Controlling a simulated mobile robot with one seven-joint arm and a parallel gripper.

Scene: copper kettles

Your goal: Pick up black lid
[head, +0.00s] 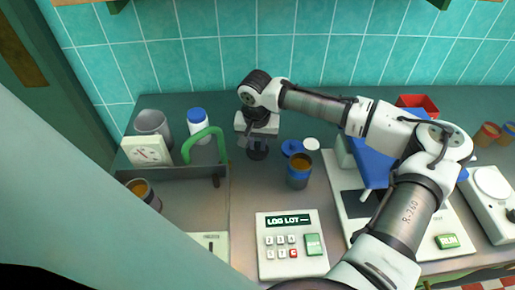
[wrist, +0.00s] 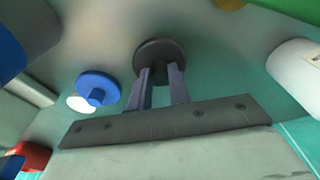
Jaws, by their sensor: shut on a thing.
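The black lid (head: 257,153) is a small dark disc at the end of my gripper (head: 257,143), in the middle of the bench near the tiled wall. In the wrist view the lid (wrist: 160,58) shows as a dark round disc at the tips of the two fingers. My gripper (wrist: 160,78) is shut on it, with a finger on each side of its middle. The part between the fingers is partly hidden. I cannot tell whether the lid touches the bench.
A blue lid (head: 292,147) and a white lid (head: 311,143) lie to the right. A blue-banded jar (head: 299,172) stands just in front of them. A bottle with a blue cap (head: 197,120) and a green handle (head: 203,137) are to the left. A keypad box (head: 291,243) is in front.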

